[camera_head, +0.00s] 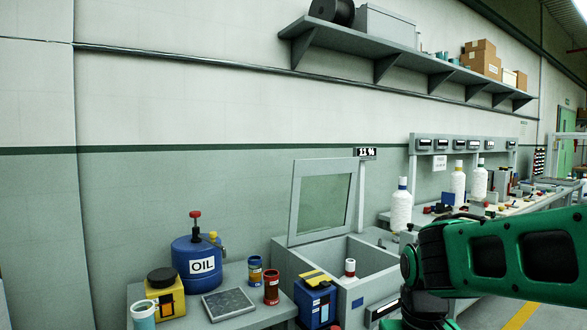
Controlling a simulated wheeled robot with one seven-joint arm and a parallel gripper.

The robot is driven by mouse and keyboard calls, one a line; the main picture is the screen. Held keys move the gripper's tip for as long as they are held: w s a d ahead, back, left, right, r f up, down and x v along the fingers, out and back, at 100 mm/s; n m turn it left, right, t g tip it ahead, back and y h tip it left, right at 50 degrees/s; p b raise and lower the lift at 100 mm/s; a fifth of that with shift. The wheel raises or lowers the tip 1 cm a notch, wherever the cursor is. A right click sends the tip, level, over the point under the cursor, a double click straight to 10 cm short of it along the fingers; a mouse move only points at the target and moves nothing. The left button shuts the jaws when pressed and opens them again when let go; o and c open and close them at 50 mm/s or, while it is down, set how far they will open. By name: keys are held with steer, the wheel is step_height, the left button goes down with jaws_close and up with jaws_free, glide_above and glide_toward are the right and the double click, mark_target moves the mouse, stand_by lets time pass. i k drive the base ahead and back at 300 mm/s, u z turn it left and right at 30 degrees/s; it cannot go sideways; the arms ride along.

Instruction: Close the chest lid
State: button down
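The chest (368,290) is a grey open-topped box standing in the lower middle of the head view. Its lid (294,206), a grey frame around a pale greenish panel, stands upright at the back of the chest, so the chest is open. A small white bottle with a red cap (350,268) shows at the chest's opening; I cannot tell whether it stands inside or on the rim. My green and black arm fills the lower right and hides part of the chest's right side. My gripper cannot be made out in this view.
A low table on the left holds a blue OIL can (197,262), a yellow container (165,293), a dark flat plate (229,303) and small cans. A blue box (317,304) stands close to the chest's front left. A long workbench runs right; a shelf (400,48) hangs above.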

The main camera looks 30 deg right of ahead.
mark_target(310, 167)
steer(key=u, duration=0.05)
steer(key=i, duration=1)
steer(key=z, duration=0.1)
